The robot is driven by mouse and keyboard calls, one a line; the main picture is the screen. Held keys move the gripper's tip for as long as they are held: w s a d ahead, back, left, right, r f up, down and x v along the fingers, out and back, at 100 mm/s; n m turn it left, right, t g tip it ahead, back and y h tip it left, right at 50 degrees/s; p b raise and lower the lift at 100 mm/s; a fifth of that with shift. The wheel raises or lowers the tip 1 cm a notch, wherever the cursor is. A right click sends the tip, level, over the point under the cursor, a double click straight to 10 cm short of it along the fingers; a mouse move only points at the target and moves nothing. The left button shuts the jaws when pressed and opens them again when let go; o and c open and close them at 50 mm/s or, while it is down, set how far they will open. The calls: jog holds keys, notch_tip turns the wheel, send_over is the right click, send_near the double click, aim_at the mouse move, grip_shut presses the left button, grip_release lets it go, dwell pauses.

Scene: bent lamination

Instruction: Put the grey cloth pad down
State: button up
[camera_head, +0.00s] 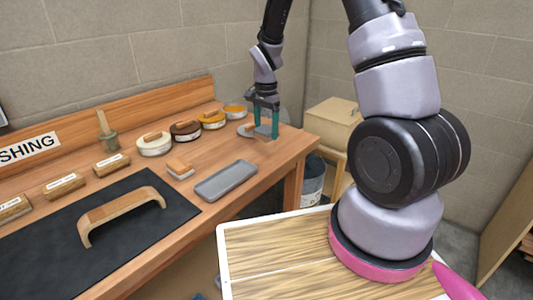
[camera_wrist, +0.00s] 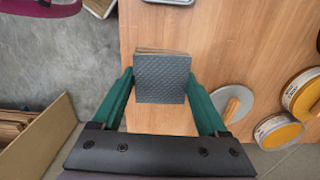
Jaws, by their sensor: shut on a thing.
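The grey cloth pad (camera_wrist: 162,82) is a small square with a textured dark grey face and a tan edge, between the green fingers of my gripper (camera_wrist: 160,85) in the wrist view. My gripper is shut on it. In the head view my gripper (camera_head: 265,120) is at the far right end of the wooden bench (camera_head: 222,210), low over its top. I cannot tell whether the pad touches the bench.
A grey disc with a wooden grip (camera_wrist: 232,103) lies close beside the gripper. Yellow-topped tins (camera_wrist: 278,131) stand beyond it. A grey tray (camera_head: 226,180), a sanding block (camera_head: 180,170) and a black mat (camera_head: 140,238) with a bent wooden piece (camera_head: 122,208) lie nearer. The bench edge is close.

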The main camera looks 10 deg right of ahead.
aim_at(266, 129)
notch_tip(266, 129, down, 8)
jog(key=shift+a+r, duration=0.1)
jog(key=shift+r, duration=0.1)
jog(key=shift+f, duration=0.15)
jog(key=o, duration=1.1)
notch_tip(266, 129, up, 12)
jog(key=shift+r, duration=0.2)
jog(key=s+d+r+n+t, duration=0.1)
jog(key=s+d+r+t, duration=0.15)
jog(key=r, duration=0.85)
jog(key=s+d+r+n+t, duration=0.1)
jog(key=s+r+n, duration=0.1)
jog(key=s+r, duration=0.3)
jog(key=s+d+r+n+t+y, duration=0.1)
jog(key=s+r+n+t, duration=0.1)
jog(key=s+r, duration=0.3)
jog(key=s+d+r+n+t+y, duration=0.1)
jog(key=s+r, duration=0.5)
jog(key=s, duration=0.4)
jog(key=shift+d+n+t, duration=0.15)
jog(key=shift+n+t, duration=0.2)
jog(key=shift+n, duration=0.05)
